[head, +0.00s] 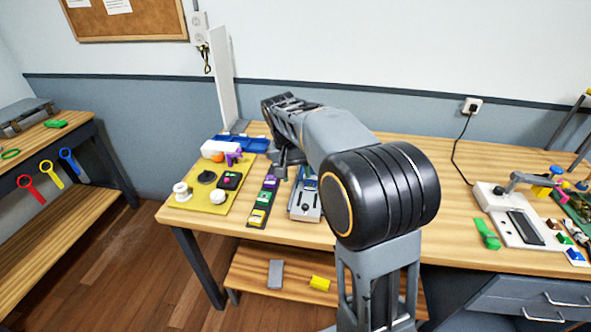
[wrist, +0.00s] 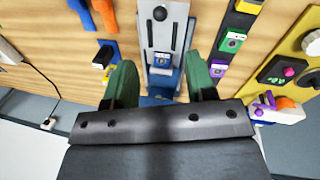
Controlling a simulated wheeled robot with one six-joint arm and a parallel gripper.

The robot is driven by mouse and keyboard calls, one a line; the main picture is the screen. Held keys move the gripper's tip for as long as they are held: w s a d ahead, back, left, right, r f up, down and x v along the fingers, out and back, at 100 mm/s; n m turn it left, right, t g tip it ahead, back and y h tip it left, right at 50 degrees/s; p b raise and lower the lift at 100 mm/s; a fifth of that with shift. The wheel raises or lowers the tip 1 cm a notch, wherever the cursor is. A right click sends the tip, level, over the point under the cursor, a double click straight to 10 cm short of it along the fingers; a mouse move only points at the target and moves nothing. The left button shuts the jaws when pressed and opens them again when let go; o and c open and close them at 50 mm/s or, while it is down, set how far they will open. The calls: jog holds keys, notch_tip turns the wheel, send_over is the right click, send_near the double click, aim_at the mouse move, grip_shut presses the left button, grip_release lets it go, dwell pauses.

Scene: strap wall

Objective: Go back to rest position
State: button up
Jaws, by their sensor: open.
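My gripper (wrist: 161,80) is open in the wrist view, its two green fingers spread apart with nothing held between them. Behind the gap is a grey metal fixture (wrist: 172,28) with a black knob and a small blue-and-white block on it; whether the fingers touch it I cannot tell. In the head view my arm reaches forward over the workbench, and my gripper (head: 287,158) is low over its left part, partly hidden by the arm. The fixture (head: 304,206) shows just in front of it.
Left of the fixture are a dark strip (head: 262,203) with coloured blocks and a yellow board (head: 190,207) with several parts. A white upright panel (head: 222,75) stands behind. A grey device (head: 516,217) and small blocks are at right. The bench middle is clear.

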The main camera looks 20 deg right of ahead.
jog(key=shift+r, duration=0.3)
dwell(0.4)
